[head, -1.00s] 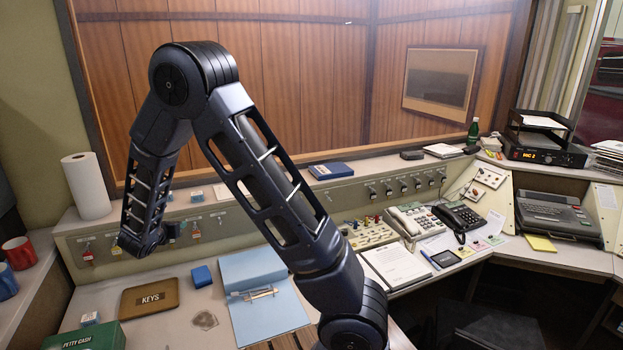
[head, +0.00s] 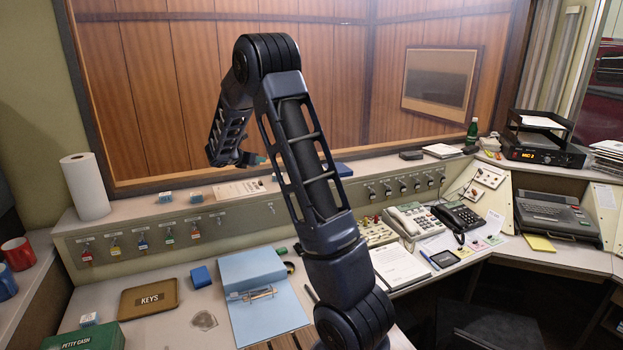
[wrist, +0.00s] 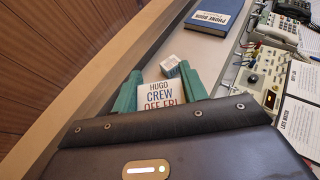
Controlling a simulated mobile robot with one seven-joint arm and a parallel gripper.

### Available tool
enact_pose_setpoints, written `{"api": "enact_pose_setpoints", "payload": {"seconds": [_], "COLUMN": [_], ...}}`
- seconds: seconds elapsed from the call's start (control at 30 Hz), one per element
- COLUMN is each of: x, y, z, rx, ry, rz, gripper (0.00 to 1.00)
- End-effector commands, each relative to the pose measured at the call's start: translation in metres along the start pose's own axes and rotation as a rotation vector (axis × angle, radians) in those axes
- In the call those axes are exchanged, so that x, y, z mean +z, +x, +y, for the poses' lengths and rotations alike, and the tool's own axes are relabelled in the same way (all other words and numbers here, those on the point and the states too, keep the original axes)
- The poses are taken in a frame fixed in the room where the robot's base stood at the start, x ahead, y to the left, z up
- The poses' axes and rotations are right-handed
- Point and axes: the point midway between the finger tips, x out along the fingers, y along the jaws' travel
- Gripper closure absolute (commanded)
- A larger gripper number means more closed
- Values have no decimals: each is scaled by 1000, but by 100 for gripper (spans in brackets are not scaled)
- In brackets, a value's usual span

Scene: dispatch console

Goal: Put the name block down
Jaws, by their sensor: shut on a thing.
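My gripper (wrist: 160,80) has green fingers and is shut on a white name block (wrist: 160,94) with dark lettering reading "HUGO CREW OFF FRI". The block sits between both fingers in the wrist view. Another small lettered block (wrist: 170,66) shows just beyond it, over the pale ledge. In the head view my gripper (head: 252,159) is at the back, above the ledge and in front of the wood panelling. The held block is hidden or too small to make out there.
Two more small blocks stand on the ledge (head: 112,224), one at the left (head: 165,197) and one nearer the middle (head: 196,192). A pale card (head: 240,188) lies right of them. A blue phone book (wrist: 213,17) lies farther along. Key hooks line the panel below.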

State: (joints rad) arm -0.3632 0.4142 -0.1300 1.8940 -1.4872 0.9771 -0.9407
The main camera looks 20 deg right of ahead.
Motion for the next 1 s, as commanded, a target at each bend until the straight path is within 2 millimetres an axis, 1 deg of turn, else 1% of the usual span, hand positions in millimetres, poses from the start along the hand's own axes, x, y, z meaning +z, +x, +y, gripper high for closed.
{"api": "enact_pose_setpoints", "payload": {"seconds": [0.03,0.1,0.17,0.3,0.4,0.5,0.6,0.7,0.77,0.87,1.0], "x": [16,34,50,86,107,124,135,140,139,127,99], "y": [17,36,53,88,108,124,134,140,142,148,159], "z": [-11,-26,-39,-72,-94,-113,-126,-133,-135,-136,-135], "rx": [-26,-58,-85,-145,-182,-210,-229,-240,-243,-245,-244], "ry": [14,28,41,66,82,93,102,106,106,104,103], "rz": [-1,-1,0,0,0,0,0,1,1,2,3], "gripper": [79,79,79,79,79,79,79,79,79,79,79]}}
